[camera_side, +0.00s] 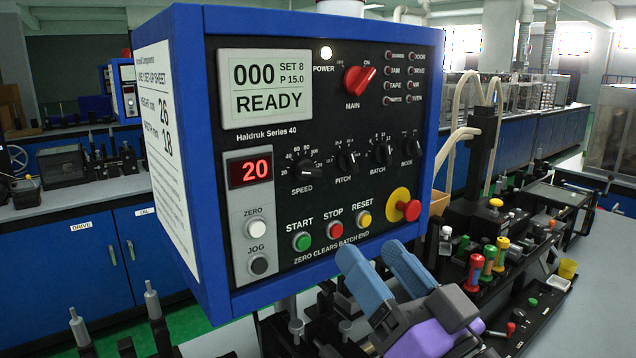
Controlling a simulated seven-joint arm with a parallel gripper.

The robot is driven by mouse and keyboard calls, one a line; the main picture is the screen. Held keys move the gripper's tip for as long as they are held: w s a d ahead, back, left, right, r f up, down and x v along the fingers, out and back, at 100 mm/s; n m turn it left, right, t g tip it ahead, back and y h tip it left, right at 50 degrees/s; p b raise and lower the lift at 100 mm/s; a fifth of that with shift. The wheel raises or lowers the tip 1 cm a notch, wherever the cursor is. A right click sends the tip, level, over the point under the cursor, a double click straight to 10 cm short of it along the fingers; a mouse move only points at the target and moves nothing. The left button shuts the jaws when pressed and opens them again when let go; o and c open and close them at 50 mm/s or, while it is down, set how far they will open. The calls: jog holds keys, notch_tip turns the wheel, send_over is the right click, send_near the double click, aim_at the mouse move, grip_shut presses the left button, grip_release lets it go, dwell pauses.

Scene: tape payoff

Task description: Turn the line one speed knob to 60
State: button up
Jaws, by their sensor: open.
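The black speed knob (308,172) sits on the dark face of a blue-framed control panel (222,270), left of the pitch knob (347,160). A white number scale, including 20, 40 and 60, runs around its left and upper side. I cannot tell clearly which number its pointer faces. A white sheet on the panel's left side is headed as a line 1 setup sheet. My gripper (371,252), with two blue fingers, is open and empty. Its tips are below and right of the speed knob in the picture, near the panel's lower edge.
The panel also has batch (377,154) and mode knobs, a red main switch (359,80), start, stop and reset buttons, and a red mushroom button (409,210). The screen (266,88) reads READY; a red display (250,171) reads 20. Machine parts crowd the space below and right.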

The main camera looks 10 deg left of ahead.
aim_at(311, 174)
jog(key=x, duration=1.4)
jog(key=c, duration=1)
jog(key=shift+c, duration=0.2)
jog(key=shift+m, duration=0.5)
jog(key=m+h, duration=0.2)
jog(key=m, duration=0.1)
jog(key=m+t+h, duration=0.1)
jog(key=m, duration=0.3)
jog(key=shift+s+a+r+m+h, duration=0.15)
jog(key=shift+m+h, duration=0.15)
jog(key=shift+h, duration=0.1)
jog(key=m+h, duration=0.1)
jog(key=m, duration=0.2)
jog(key=m+h, duration=0.1)
jog(key=m, duration=0.2)
jog(key=shift+r+g+h, duration=0.15)
jog(key=shift+g+h, duration=0.15)
jog(key=shift+g, duration=0.1)
jog(key=shift+m, duration=0.3)
